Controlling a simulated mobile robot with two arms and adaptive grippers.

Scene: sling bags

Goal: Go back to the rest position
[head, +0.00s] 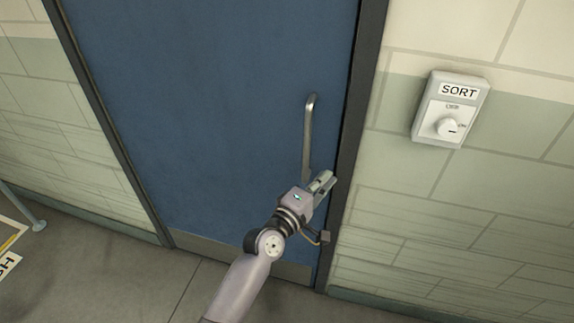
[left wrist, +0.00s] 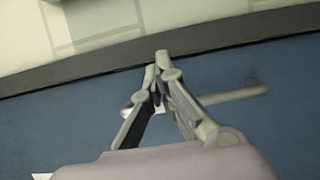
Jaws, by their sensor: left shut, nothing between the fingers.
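My left gripper (head: 322,183) is raised in front of the blue door (head: 215,110), just below the lower end of the metal door handle (head: 309,135). Its fingers are shut with nothing between them. In the left wrist view the fingertips (left wrist: 157,65) meet in front of the dark door frame (left wrist: 90,68), and the handle (left wrist: 240,94) passes behind the fingers. I cannot tell whether the gripper touches the handle. My right gripper is in neither view.
A white box labelled SORT (head: 450,108) with a round knob is on the tiled wall right of the door. The grey floor (head: 110,270) is clear in front of the door. A metal post (head: 22,208) and part of a sign (head: 8,262) show at the left edge.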

